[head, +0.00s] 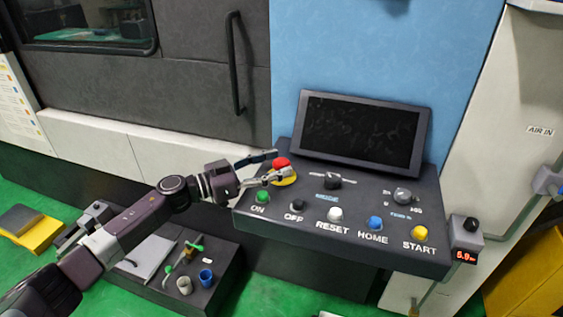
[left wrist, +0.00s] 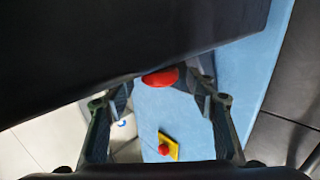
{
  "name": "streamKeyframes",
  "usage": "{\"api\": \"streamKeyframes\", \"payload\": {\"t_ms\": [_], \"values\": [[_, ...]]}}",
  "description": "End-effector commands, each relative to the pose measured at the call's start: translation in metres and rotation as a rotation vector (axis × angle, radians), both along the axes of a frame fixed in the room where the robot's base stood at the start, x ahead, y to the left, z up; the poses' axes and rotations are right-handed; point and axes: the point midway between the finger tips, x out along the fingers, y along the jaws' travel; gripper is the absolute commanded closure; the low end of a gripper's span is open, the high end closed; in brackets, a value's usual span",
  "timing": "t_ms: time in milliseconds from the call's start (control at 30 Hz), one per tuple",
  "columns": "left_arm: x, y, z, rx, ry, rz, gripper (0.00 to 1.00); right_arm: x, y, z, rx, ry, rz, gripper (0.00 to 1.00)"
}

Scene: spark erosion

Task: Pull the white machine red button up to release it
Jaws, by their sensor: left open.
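The red button (head: 281,163) sits on a round yellow base at the upper left of the dark control panel. My left gripper (head: 266,169) reaches in from the left, with its open fingers on either side of the button. In the left wrist view the red button (left wrist: 160,77) shows between the tips of my open left gripper (left wrist: 162,84), beside the dark panel. I cannot tell whether the fingers touch it. A second red button (left wrist: 164,149) on a yellow plate shows farther off in that view. My right gripper is in neither view.
The panel (head: 335,238) also carries a black knob (head: 334,180), a grey dial (head: 403,196) and a row of coloured buttons. A dark screen (head: 361,132) stands behind them. A low dark box below holds a grey cup (head: 184,286) and a blue cup (head: 206,277).

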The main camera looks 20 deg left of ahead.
Motion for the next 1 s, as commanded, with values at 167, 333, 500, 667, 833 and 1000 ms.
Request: {"api": "streamKeyframes", "payload": {"t_ms": [167,333,500,667,833,1000], "values": [[-0.028,0.031,-0.002,0.006,0.003,0.002,0.48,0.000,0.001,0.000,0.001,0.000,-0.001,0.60],[-0.050,0.054,-0.001,0.004,0.002,0.001,0.48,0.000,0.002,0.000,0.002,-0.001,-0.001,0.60],[-0.062,0.067,0.000,0.001,0.000,0.001,0.48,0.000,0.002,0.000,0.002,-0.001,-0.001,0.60],[-0.067,0.072,0.001,0.001,-0.002,0.000,0.48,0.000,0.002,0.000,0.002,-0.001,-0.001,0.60],[-0.067,0.072,0.002,0.000,-0.003,0.000,0.48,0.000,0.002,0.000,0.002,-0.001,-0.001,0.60],[-0.067,0.072,0.001,0.000,-0.003,0.001,0.48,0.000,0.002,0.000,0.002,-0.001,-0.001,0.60]]}}
